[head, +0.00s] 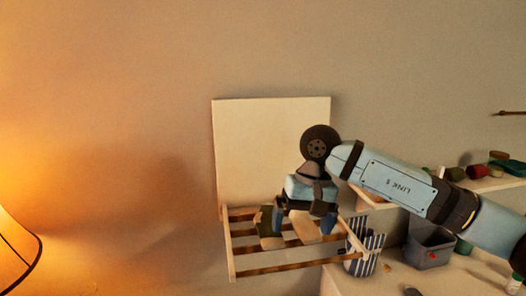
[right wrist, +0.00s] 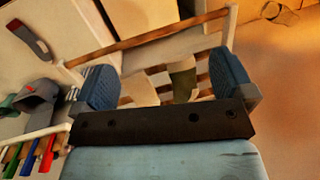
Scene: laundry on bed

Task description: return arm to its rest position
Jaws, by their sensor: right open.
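My right gripper (head: 305,221) is in the head view, its arm coming in from the right. It points down above a wooden slatted rack (head: 287,265) fixed under a pale board (head: 272,145). In the right wrist view my right gripper (right wrist: 165,88) has its two blue fingers wide apart with nothing held between them. A green and cream cloth-like item (head: 268,228) lies on the slats beneath it; its green part also shows between the fingers in the right wrist view (right wrist: 183,80). My left gripper is not in view.
A striped blue-and-white container (head: 365,245) stands right of the rack. A grey bin (head: 430,247) is on the pale surface farther right. A shelf with several small items (head: 478,171) is at the right. A lit lamp (head: 15,255) is at the left. The wall between is clear.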

